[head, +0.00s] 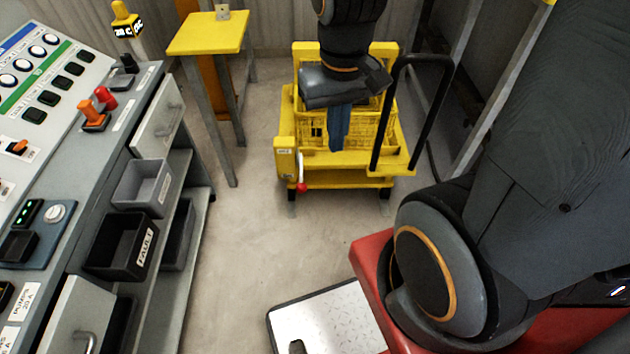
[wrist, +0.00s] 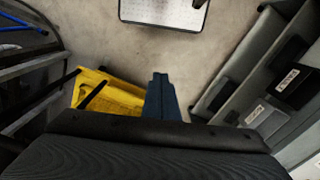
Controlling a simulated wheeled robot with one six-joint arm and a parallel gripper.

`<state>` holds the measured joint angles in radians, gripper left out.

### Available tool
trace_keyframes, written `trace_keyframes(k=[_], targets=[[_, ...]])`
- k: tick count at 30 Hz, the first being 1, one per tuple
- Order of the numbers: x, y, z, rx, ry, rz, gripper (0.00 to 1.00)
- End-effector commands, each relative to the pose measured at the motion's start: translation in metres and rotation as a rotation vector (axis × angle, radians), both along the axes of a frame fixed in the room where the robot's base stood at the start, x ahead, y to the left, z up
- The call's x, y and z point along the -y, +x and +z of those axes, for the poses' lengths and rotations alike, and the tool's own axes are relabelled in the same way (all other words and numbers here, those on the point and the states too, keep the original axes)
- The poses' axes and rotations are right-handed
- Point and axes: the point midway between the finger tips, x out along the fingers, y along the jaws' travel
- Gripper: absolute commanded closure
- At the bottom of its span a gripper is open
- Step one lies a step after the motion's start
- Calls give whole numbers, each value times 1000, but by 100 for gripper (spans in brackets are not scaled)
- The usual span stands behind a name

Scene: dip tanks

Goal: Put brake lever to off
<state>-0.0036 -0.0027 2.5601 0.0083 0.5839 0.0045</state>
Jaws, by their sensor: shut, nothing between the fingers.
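A yellow cart (head: 345,160) stands on the floor at the back centre. On its front left corner is a small yellow box (head: 285,163) with a white label. A lever with a pale shaft and red knob (head: 302,187) sits beside this box, its knob hanging low; I take it as the brake lever. My gripper (head: 339,140) points down in front of the cart's basket, right of and above the knob. Its blue fingers are shut and empty. In the wrist view my fingers (wrist: 162,95) show beside the cart (wrist: 112,98); the lever does not show there.
A black handle (head: 410,62) rises at the cart's right. A yellow-topped stand (head: 207,34) is at the back left. The control bench with a grey bin (head: 142,187) and a black "FAULT" bin (head: 118,240) lines the left. Floor (head: 240,240) between bench and cart is clear.

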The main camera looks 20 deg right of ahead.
Motion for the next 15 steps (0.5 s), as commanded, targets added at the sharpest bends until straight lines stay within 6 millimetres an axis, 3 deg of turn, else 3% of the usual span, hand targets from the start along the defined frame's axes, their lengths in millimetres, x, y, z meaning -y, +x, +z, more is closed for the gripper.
trace_keyframes(k=[11,15], targets=[[0,0,0,0,0,1,100],[-2,4,-11,-15,-11,19,100]])
